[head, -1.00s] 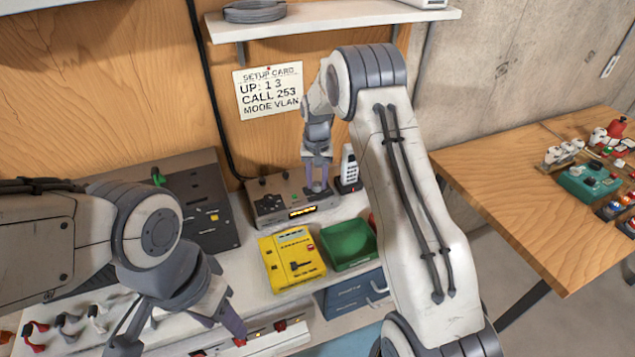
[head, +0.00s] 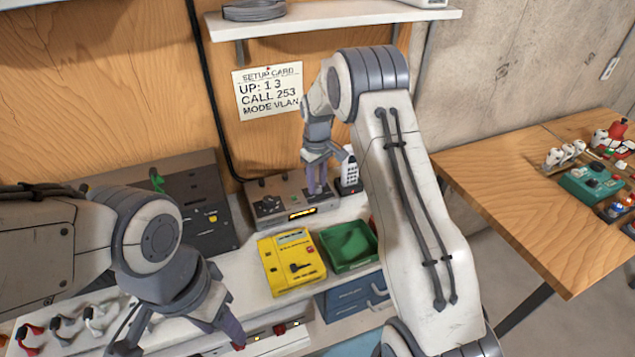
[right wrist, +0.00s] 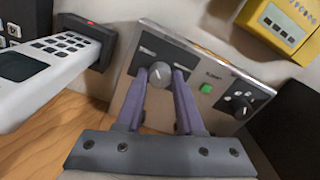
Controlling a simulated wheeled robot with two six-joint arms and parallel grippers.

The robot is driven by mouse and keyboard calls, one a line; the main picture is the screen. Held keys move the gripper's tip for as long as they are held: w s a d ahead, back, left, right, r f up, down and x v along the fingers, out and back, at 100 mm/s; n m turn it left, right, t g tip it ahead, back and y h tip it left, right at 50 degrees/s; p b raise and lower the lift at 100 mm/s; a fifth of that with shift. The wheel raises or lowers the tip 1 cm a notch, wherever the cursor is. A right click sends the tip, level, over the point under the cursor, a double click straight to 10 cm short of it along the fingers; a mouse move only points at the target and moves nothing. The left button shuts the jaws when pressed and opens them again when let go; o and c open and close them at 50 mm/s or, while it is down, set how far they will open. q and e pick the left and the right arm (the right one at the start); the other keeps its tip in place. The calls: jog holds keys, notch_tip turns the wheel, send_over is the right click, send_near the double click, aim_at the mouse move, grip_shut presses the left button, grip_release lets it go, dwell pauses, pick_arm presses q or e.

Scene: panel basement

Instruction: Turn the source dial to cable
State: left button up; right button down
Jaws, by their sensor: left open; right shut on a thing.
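A grey box (head: 268,206) with a lit amber display stands at the back of the bench. My right gripper (head: 317,188) reaches down onto its right part in the head view. In the right wrist view, a round grey dial (right wrist: 159,73) with a pale pointer mark sits between the fingertips of my right gripper (right wrist: 161,84), which is shut on it. The dial's label is too small to read, so I cannot tell its setting. A second, black dial (right wrist: 239,106) and a green button (right wrist: 206,88) are on the same panel. My left gripper (head: 180,344) is open and empty over the bench front.
A yellow device (head: 291,262) and a green tray (head: 348,246) stand in front of the grey box. A white handset (head: 349,170) stands just right of it. A dark panel (head: 190,200) is at left. A setup card (head: 268,92) hangs on the wall.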

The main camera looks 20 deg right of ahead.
aim_at(317, 185)
jog(key=shift+w+r+n, duration=0.1)
jog(key=shift+n, duration=0.2)
jog(key=c, duration=0.5)
grip_release()
jog(key=shift+c, duration=0.2)
jog(key=shift+r, duration=0.4)
notch_tip(317, 185, up, 10)
jog(key=b, duration=0.2)
jog(key=shift+f+b, duration=0.2)
jog(key=shift+b, duration=0.1)
